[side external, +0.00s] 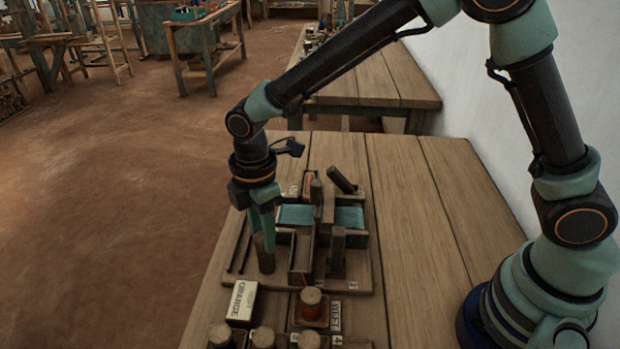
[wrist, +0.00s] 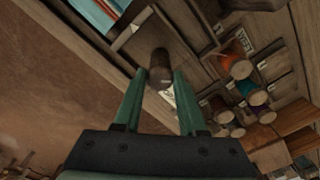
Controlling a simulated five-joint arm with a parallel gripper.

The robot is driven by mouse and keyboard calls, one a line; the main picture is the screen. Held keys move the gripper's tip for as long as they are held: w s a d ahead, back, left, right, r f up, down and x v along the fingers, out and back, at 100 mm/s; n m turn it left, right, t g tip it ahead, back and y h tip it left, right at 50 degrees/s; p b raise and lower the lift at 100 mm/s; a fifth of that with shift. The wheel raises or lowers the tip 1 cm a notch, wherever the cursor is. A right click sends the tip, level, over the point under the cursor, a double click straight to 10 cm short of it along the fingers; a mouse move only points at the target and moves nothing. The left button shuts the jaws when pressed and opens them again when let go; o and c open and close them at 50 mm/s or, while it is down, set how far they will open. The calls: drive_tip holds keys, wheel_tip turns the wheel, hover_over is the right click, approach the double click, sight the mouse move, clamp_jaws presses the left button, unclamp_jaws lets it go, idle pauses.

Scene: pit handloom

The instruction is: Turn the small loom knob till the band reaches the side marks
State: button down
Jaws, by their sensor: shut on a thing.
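The small loom knob (side external: 265,254) is a dark wooden cylinder at the front left of the loom board. My gripper (side external: 264,228) reaches down on it from above, its green fingers shut on its upper part. In the wrist view the knob (wrist: 160,70) lies between the fingertips of my gripper (wrist: 159,78). The teal band (side external: 296,214) lies across the small loom and continues right of the dark upright blocks (side external: 327,205). A corner of the band shows at the top of the wrist view (wrist: 98,12). I cannot make out the side marks clearly.
A white box labelled ORANGE (side external: 242,300) stands just in front of the knob. Several thread spools, one red-brown (side external: 311,304), stand along the near edge. The wooden table (side external: 430,220) is clear to the right of the loom.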

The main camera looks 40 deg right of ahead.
drive_tip(key=m, duration=0.6)
idle(0.6)
drive_tip(key=shift+c, duration=2.4)
unclamp_jaws()
wheel_tip(320, 180, up, 12)
drive_tip(key=shift+r, duration=0.15)
